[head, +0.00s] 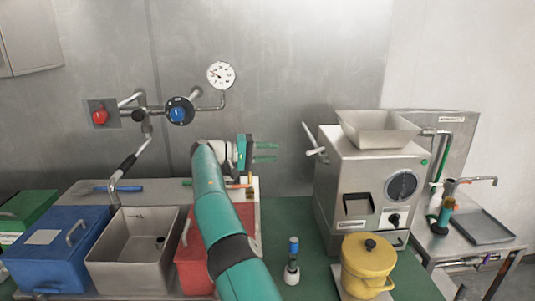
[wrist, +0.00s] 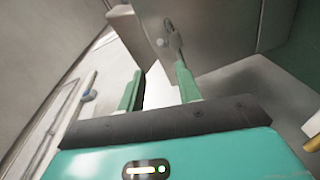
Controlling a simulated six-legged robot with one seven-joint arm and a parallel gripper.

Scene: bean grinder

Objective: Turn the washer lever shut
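No part is marked as the washer lever, so I cannot tell for certain which one it is. A pale lever (head: 315,141) sticks out of the left side of the steel grinder (head: 340,200), tilted up and left. A small metal lever-like fitting (wrist: 172,40) shows on a steel face beyond my fingers in the wrist view. My gripper (head: 273,152) is in mid-air left of the grinder, its two green fingers pointing right. It is open, and the gap between the fingers (wrist: 159,70) is empty. It stands apart from the lever.
A wall pipe with a blue knob (head: 180,110), red knob (head: 100,116) and gauge (head: 221,74) is behind. A blue box (head: 60,255), steel sink (head: 103,258) and red box (head: 192,265) stand left. A yellow pot (head: 368,262) stands before the grinder. A steel tray (head: 485,230) is right.

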